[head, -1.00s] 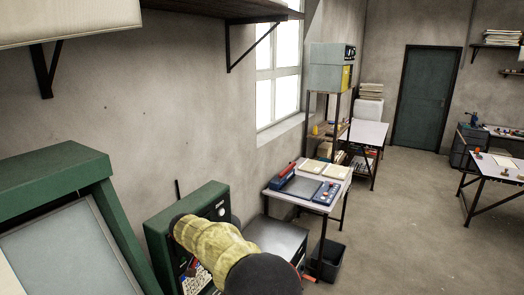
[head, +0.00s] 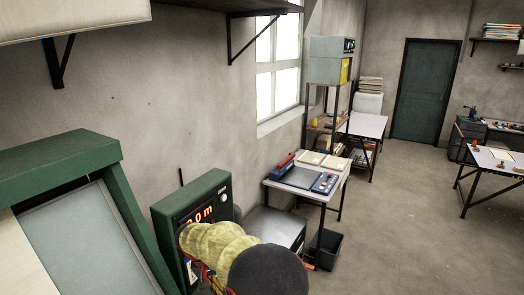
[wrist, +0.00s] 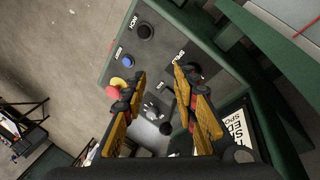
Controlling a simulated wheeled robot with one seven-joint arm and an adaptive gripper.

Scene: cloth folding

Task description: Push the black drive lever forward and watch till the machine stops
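The wrist view shows a grey control panel (wrist: 162,60) with green edges. It carries a black INCH button (wrist: 145,31), a blue button (wrist: 127,60), a red button on yellow (wrist: 114,90) and a black knob (wrist: 194,70) partly behind a finger. A small black ball (wrist: 166,128) shows between my fingers; I cannot tell whether it is the drive lever's end. My gripper (wrist: 160,76) is open over the panel, its orange fingers apart with nothing held. In the head view my arm covers part of the green control box (head: 212,188) and hides the gripper.
A green-framed machine (head: 70,152) stands at the left. A grey-topped unit (head: 276,226) is beside my arm. A small table (head: 325,198) with tools and a dark bin (head: 328,250) stand beyond. The floor to the right is open.

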